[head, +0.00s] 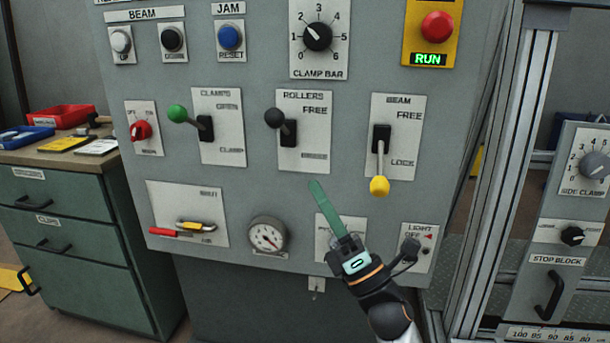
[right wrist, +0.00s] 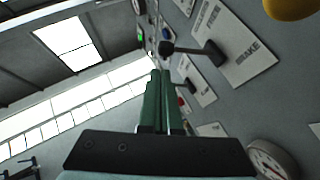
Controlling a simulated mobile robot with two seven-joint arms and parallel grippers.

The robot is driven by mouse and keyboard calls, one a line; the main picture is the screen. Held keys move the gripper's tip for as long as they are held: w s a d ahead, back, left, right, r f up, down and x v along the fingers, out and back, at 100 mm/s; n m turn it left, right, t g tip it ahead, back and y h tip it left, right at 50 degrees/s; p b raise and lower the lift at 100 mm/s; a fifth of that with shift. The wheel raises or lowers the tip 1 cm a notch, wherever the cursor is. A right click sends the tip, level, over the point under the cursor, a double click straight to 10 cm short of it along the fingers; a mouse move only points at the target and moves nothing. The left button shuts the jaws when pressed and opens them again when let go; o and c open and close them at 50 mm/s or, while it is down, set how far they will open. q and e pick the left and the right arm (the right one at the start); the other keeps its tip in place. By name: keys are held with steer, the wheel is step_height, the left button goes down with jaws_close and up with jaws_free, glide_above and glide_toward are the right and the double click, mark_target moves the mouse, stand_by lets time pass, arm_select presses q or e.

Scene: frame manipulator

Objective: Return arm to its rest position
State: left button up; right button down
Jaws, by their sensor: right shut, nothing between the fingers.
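My right gripper (head: 318,190) stands in front of the lower middle of the grey control panel (head: 260,175). Its green fingers are together with nothing between them, pointing up and left. In the right wrist view the green fingers (right wrist: 158,100) also lie side by side, with the panel along the right. The fingers look apart from the levers. The beam lever with the yellow knob (head: 379,186) points down, to the right of the fingertips. The rollers lever with the black knob (head: 275,118) is above and left of them. My left gripper does not show.
The clamps lever with the green knob (head: 178,114) sticks out at left. A pressure gauge (head: 267,236) is left of my wrist. A metal upright (head: 505,170) and a side panel (head: 575,220) stand at right. A green drawer cabinet (head: 70,220) is at left.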

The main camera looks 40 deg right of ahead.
steer(key=v, duration=0.2)
steer(key=shift+s+f, duration=0.15)
steer(key=shift+s, duration=0.05)
steer(key=shift+a, duration=0.1)
